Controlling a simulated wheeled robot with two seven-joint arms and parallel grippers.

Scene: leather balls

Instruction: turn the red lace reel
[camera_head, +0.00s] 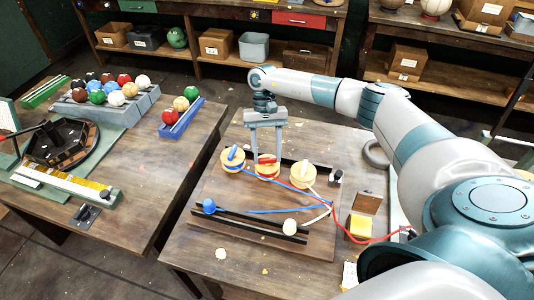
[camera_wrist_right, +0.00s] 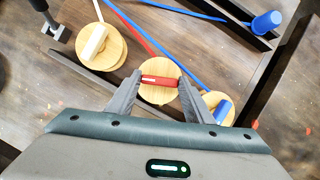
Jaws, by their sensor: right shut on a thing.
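The red lace reel (camera_head: 267,170) is a round pale wooden reel with a red bar handle on top, in the middle of a row of three reels on the right table. It also shows in the right wrist view (camera_wrist_right: 158,97). My right gripper (camera_head: 266,158) points down over it, its fingers shut on the ends of the red handle; the wrist view shows the fingertips (camera_wrist_right: 159,80) at both ends of it. A red lace (camera_head: 315,197) runs from the reel to the right. My left gripper is not in view.
A blue-handled reel (camera_head: 232,160) and a white-handled reel (camera_head: 301,174) stand close on either side. A blue peg (camera_head: 209,205) and a white peg (camera_head: 290,227) sit on dark rails in front. A small box with a yellow block (camera_head: 360,225) stands at right. Coloured balls (camera_head: 124,80) lie on the left table.

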